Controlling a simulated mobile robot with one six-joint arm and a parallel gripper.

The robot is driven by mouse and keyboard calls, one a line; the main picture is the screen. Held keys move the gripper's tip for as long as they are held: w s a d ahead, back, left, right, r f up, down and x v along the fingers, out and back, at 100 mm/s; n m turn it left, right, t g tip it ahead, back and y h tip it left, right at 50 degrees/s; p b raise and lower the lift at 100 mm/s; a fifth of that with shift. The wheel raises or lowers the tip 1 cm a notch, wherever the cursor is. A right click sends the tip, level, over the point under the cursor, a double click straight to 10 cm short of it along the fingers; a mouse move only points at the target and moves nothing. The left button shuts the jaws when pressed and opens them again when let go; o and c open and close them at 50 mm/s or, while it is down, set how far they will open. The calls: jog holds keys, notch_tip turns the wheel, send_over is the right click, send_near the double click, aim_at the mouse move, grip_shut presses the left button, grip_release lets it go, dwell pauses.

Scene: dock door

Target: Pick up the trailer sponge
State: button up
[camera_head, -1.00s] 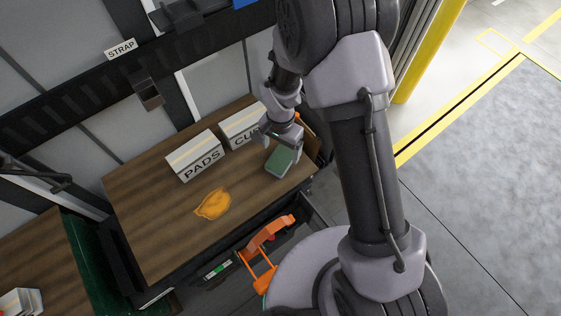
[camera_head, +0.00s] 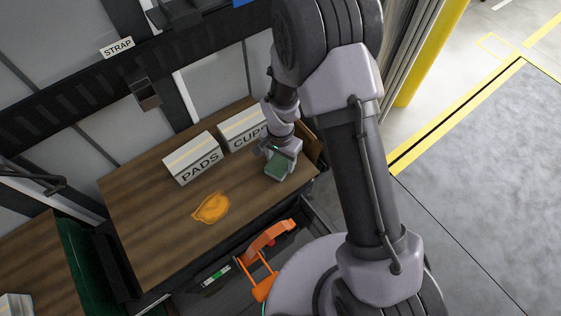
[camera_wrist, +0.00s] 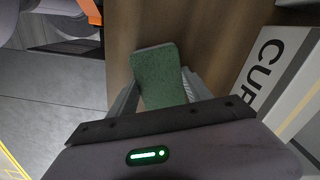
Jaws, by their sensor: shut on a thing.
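The trailer sponge (camera_head: 279,168) is a green block at the right end of the wooden bench top. My gripper (camera_head: 272,158) is over it and shut on it. In the wrist view the sponge (camera_wrist: 159,76) stands between the two fingers of my gripper (camera_wrist: 156,92), slightly tilted, its far part sticking out past them. I cannot tell whether the sponge is touching the bench top or just above it.
The wooden bench top (camera_head: 150,215) holds an orange cloth (camera_head: 211,207), a PADS box (camera_head: 192,158) and a CUPS box (camera_head: 243,127) close behind my gripper. The CUPS box also shows in the wrist view (camera_wrist: 275,85). An open drawer with orange tools (camera_head: 266,245) is below the front edge.

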aim_at(281, 163)
jog(key=shift+r, duration=0.4)
jog(key=r, duration=0.1)
jog(key=r+p, duration=0.2)
jog(key=shift+s+r, duration=0.1)
jog(key=shift+s, duration=0.15)
jog(key=s+d+r+p, duration=0.1)
jog(key=s+d+p, duration=0.1)
jog(key=s, duration=1.3)
jog(key=shift+d, duration=0.6)
